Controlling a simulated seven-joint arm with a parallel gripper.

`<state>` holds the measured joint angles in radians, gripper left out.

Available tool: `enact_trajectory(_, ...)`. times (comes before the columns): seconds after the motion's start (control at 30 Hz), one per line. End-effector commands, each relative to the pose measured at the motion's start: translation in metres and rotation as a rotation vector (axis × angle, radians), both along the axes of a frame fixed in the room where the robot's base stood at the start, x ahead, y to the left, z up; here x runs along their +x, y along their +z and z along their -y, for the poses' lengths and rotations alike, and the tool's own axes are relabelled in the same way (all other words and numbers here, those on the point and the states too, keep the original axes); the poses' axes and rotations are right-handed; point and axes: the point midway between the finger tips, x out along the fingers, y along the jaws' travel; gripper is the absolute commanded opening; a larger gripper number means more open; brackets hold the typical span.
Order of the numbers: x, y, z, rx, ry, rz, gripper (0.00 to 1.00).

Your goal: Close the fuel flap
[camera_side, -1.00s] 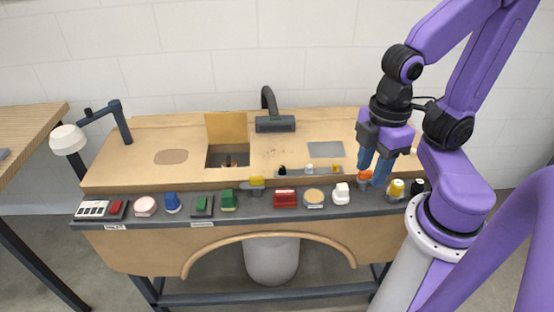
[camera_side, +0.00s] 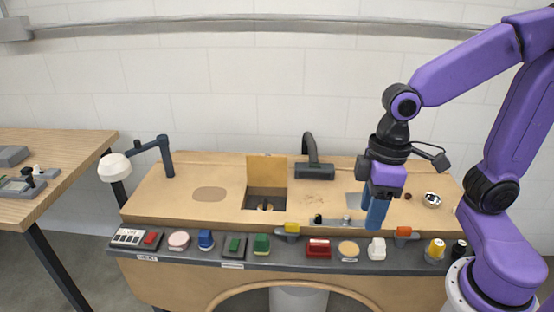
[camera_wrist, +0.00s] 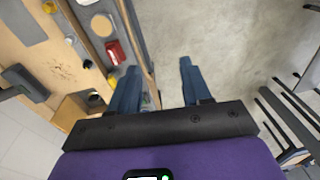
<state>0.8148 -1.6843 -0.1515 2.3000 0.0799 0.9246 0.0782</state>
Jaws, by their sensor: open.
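The fuel flap (camera_side: 266,168) is a tan square panel standing upright at the back edge of a square dark opening (camera_side: 266,202) in the wooden bench top. It is open, and small parts show inside the opening. In the wrist view the flap (camera_wrist: 68,113) appears as a tan piece at lower left, partly cut off by my wrist. My gripper (camera_side: 378,213) points down over the front right of the bench, well to the right of the flap and apart from it. Its blue fingers are spread and empty in the wrist view (camera_wrist: 157,88).
A dark faucet-like fixture (camera_side: 313,170) stands just right of the flap. A front panel (camera_side: 330,262) carries several switches, buttons and levers, including a yellow lever (camera_side: 291,228) and an orange lever (camera_side: 403,232). A white-headed lamp (camera_side: 114,167) stands at left.

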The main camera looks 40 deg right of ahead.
Motion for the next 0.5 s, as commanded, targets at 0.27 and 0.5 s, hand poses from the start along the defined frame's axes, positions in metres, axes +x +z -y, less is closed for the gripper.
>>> enact_trajectory(0.27,0.104,0.014,-0.016,0.088,-0.408,-0.032,0.48)
enact_trajectory(0.5,0.198,0.021,0.002,0.174,-0.747,-0.05,0.48)
